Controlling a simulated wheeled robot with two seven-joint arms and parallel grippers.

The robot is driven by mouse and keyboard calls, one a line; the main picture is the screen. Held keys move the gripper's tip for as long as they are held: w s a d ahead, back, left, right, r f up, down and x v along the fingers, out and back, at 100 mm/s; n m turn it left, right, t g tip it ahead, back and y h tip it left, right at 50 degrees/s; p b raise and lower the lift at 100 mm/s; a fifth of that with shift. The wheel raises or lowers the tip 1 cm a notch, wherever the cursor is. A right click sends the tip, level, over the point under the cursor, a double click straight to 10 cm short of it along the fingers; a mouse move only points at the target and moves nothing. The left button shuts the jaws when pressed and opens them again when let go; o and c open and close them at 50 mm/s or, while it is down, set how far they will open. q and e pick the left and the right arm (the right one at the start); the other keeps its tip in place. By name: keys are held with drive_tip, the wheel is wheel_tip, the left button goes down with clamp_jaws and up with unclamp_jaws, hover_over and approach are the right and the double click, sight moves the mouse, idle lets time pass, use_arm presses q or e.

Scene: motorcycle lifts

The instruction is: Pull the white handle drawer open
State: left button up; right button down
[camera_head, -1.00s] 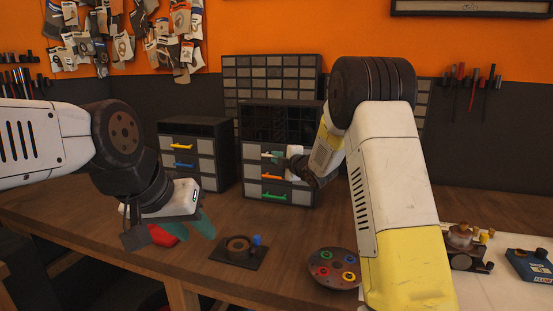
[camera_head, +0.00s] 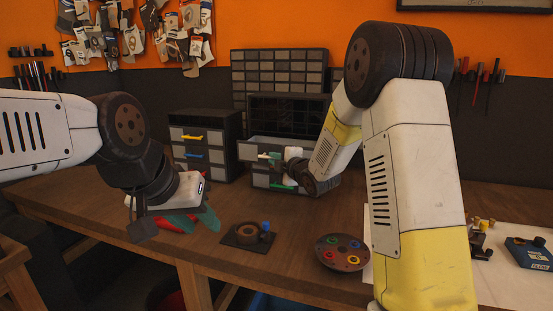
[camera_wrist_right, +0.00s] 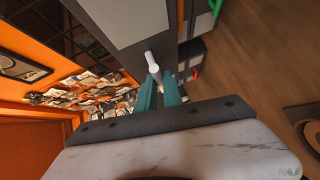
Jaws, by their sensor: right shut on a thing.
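The drawer with the white handle (camera_wrist_right: 150,60) is the top one in the middle cabinet (camera_head: 289,109). Its grey front (camera_head: 249,152) stands out from the cabinet, and a strip of the drawer's inside shows above it. In the right wrist view my right gripper (camera_wrist_right: 160,90) has its teal fingers on the handle's stem. In the head view the right gripper (camera_head: 275,156) is at that drawer front, partly covered by its own wrist. My left gripper (camera_head: 194,221) is open and empty above the table's front left, apart from the cabinets.
A smaller cabinet (camera_head: 232,133) with yellow and blue handles stands at the left. A round tray with coloured rings (camera_head: 341,263), a black block with a ring (camera_head: 238,241) and a red object (camera_head: 170,224) lie on the table. A blue box (camera_head: 530,252) is at the right.

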drive_tip(key=shift+d, duration=0.1)
drive_tip(key=c, duration=1.5)
unclamp_jaws()
drive_tip(key=v, duration=0.7)
drive_tip(key=shift+s+d, duration=0.15)
drive_tip(key=shift+s, duration=0.2)
